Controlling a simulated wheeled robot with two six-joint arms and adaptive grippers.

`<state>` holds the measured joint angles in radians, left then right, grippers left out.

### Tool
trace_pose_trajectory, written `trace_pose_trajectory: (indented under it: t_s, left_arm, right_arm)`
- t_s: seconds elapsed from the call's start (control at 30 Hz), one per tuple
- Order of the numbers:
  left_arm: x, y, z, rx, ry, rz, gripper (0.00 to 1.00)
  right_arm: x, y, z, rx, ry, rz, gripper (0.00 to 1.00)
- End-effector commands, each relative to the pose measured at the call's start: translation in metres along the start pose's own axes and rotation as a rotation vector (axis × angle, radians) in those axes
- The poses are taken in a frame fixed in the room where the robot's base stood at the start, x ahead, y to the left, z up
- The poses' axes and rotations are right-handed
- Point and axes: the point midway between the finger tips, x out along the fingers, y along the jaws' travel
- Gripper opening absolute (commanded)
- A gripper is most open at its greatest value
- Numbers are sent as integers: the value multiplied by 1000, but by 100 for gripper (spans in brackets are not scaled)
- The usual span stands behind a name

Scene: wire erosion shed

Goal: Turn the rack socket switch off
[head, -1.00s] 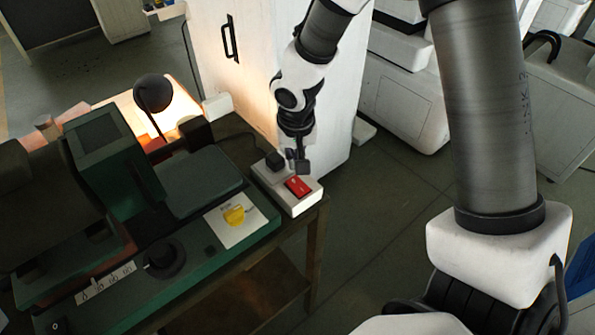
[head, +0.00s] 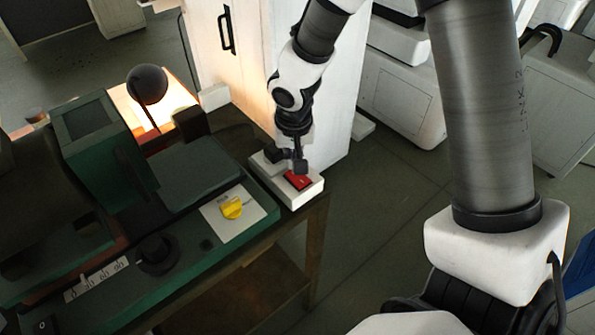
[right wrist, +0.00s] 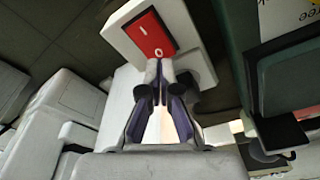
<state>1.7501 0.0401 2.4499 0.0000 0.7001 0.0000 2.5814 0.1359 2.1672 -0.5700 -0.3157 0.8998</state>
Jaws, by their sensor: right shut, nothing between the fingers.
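My left gripper is not in view.
A green machine with a yellow knob (head: 232,207) and a black knob (head: 157,254) fills the bench to the left. A lamp (head: 147,84) and a white cabinet (head: 236,75) stand behind.

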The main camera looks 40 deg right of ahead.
Motion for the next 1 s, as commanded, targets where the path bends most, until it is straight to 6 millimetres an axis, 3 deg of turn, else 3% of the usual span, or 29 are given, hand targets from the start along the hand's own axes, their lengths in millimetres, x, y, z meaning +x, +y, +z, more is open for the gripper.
trace_pose_trajectory:
  t_s: [1.0]
  left_arm:
    - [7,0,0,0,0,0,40]
  right_arm:
    - [6,0,1,0,0,0,0]
